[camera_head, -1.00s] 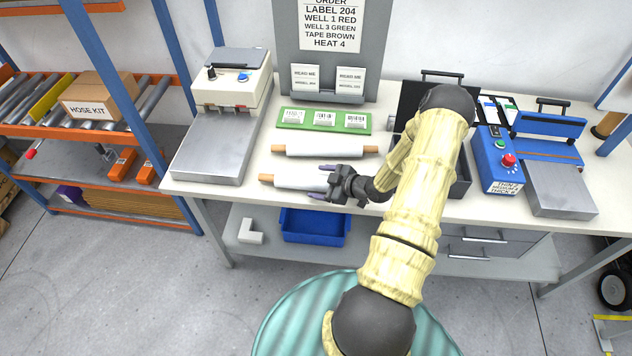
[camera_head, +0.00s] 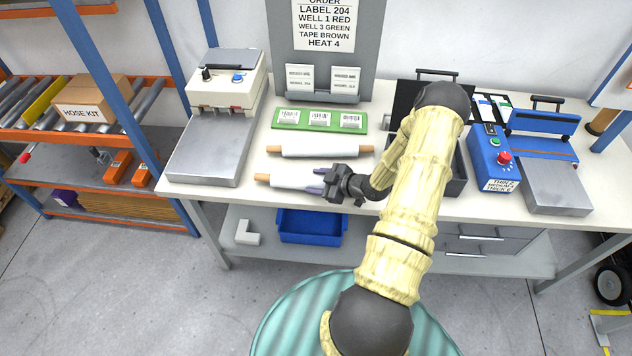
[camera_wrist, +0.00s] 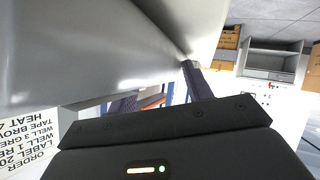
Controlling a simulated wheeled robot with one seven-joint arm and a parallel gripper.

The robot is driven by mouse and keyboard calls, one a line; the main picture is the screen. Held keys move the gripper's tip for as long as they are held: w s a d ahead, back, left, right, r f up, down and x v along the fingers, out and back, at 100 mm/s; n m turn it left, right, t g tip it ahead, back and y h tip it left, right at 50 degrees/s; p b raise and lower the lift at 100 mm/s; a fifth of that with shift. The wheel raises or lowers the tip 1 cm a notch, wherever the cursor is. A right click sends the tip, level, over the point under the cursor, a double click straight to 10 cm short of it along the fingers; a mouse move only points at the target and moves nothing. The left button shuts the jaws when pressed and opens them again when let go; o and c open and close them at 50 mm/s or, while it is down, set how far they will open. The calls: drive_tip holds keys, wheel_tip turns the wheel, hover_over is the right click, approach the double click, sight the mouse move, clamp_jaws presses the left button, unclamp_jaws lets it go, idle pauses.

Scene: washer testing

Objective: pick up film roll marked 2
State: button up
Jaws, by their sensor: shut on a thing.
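Two white film rolls with tan ends lie one behind the other on the bench in the head view. The back film roll (camera_head: 313,151) lies apart from my gripper. The front film roll (camera_head: 290,181) has its right part between the fingers of my gripper (camera_head: 317,181), which is shut on it. The gripper reaches in from the right, and its hand hides the roll's right end. In the wrist view the held roll's white surface (camera_wrist: 80,45) fills the upper left, close to the fingers (camera_wrist: 160,92). I can read no number on either roll.
A green card with labels (camera_head: 318,128) lies behind the rolls. A sealer with a grey plate (camera_head: 205,150) stands to the left. A blue device (camera_head: 492,160) and a dark open box (camera_head: 458,180) are to the right. A blue bin (camera_head: 310,227) sits below the bench.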

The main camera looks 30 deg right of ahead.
sight(317, 181)
wheel_tip(317, 181, up, 10)
drive_tip(key=shift+f+b, duration=0.1)
drive_tip(key=shift+b, duration=0.55)
